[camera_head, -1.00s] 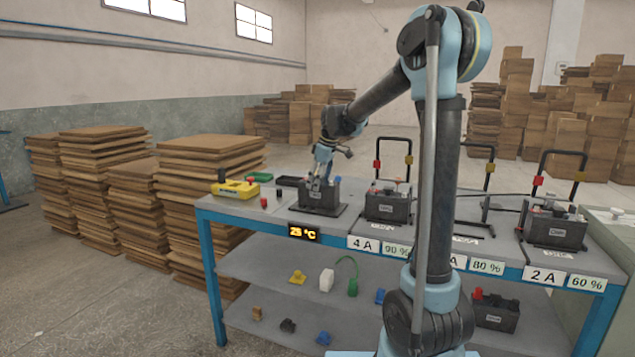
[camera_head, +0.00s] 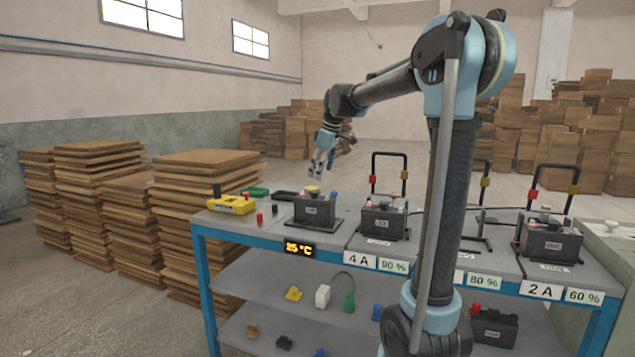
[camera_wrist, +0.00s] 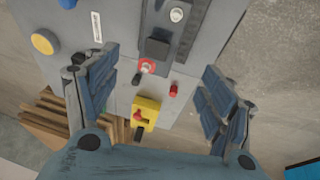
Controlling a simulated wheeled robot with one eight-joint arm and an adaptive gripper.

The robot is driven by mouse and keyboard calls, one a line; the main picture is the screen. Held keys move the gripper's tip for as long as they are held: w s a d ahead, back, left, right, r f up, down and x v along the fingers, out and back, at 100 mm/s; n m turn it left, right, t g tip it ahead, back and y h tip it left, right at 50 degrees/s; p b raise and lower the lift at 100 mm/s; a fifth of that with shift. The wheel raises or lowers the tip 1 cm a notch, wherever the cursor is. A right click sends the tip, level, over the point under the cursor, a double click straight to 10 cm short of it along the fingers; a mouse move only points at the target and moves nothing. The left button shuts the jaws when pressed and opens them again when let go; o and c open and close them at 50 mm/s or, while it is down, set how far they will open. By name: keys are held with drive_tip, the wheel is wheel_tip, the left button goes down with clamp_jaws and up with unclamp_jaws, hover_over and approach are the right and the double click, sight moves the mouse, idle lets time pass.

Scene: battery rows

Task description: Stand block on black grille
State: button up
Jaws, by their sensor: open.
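In the head view a dark block-shaped battery (camera_head: 314,211) stands upright at the left end of the bench, with a yellow cap and a blue cap on top. A flat dark plate shows around its foot; I cannot tell whether it is the grille. My gripper (camera_head: 321,172) hangs just above the battery, apart from it. That view also shows a small black block (camera_wrist: 157,48) beside a long dark ribbed strip (camera_wrist: 192,32).
A yellow device (camera_head: 231,205) with a red button lies left of the battery, near a small red cylinder (camera_head: 260,217). A second battery (camera_head: 384,221) and a third (camera_head: 549,240) stand to the right. A green tray (camera_head: 255,192) lies behind. Cardboard stacks (camera_head: 196,195) stand left.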

drive_tip(key=shift+s+d+r, duration=0.15)
drive_tip(key=shift+s+r, duration=0.05)
drive_tip(key=shift+r, duration=0.25)
drive_tip(key=s+d+f+m, duration=0.2)
drive_tip(key=s+d+f, duration=0.1)
drive_tip(key=s+d, duration=0.3)
drive_tip(key=s+d+f+m+h, duration=0.1)
drive_tip(key=s+d+f+m, duration=0.25)
drive_tip(key=s, duration=0.35)
drive_tip(key=s+d+f+m, duration=0.2)
drive_tip(key=s+d+f, duration=0.25)
drive_tip(key=s, duration=0.25)
drive_tip(key=s+d+f+m, duration=0.3)
drive_tip(key=s+f, duration=0.5)
drive_tip(key=s, duration=0.1)
drive_tip(key=s+d+f+m+h, duration=0.1)
drive_tip(key=s+d+f+m, duration=0.2)
drive_tip(key=s+f, duration=0.5)
drive_tip(key=shift+s+d+g+h, duration=0.3)
drive_tip(key=shift+s+d, duration=0.1)
drive_tip(key=shift+d, duration=0.05)
drive_tip(key=shift+w+f, duration=0.25)
drive_tip(key=shift+w, duration=0.1)
